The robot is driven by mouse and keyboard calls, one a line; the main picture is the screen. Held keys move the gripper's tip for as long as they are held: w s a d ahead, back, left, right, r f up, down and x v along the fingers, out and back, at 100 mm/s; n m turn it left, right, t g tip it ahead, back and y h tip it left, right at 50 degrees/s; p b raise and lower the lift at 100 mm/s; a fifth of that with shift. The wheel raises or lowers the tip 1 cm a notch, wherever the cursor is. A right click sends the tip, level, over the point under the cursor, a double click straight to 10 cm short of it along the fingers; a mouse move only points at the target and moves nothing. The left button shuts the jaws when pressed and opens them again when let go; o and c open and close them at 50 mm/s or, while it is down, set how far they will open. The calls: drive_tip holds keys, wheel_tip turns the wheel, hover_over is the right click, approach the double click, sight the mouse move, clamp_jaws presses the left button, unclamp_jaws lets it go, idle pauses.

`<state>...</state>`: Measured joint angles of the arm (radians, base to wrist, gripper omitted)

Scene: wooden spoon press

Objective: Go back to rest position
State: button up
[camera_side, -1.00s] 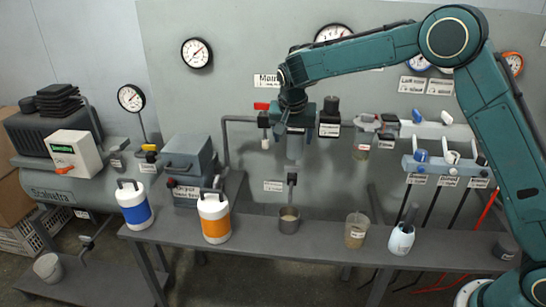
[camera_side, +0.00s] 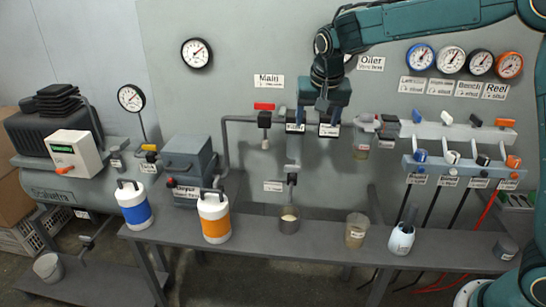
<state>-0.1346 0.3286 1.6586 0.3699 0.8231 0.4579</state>
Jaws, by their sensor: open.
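My gripper (camera_side: 319,112) is open and empty, pointing down in front of the grey wall panel. It hangs at the height of the piping, just below the "Oiler" sign (camera_side: 370,64) and to its left. It hides part of the fittings behind it; whether it touches them I cannot tell. The red-handled main valve (camera_side: 264,107) is left of it. A small cup (camera_side: 289,219) stands below it under a drain fitting (camera_side: 291,180). My arm reaches in from the upper right.
The bench (camera_side: 270,239) holds a blue-banded jug (camera_side: 134,205), an orange-banded jug (camera_side: 214,217), a beaker (camera_side: 356,230) and a white-blue bottle (camera_side: 401,239). Valve manifolds (camera_side: 460,132) and several gauges (camera_side: 451,60) are at right. A compressor (camera_side: 70,177) stands at left.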

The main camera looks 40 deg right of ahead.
drive_tip(key=s+r+n+t+y, duration=0.1)
drive_tip(key=s+r+n, duration=0.2)
drive_tip(key=s, duration=0.9)
drive_tip(key=s+r+n+t+y, duration=0.1)
drive_tip(key=s+r+n, duration=0.15)
drive_tip(key=s, duration=0.95)
drive_tip(key=s+f+n, duration=0.2)
drive_tip(key=s, duration=0.6)
drive_tip(key=shift+s+a+f, duration=0.2)
drive_tip(key=shift+f, duration=0.05)
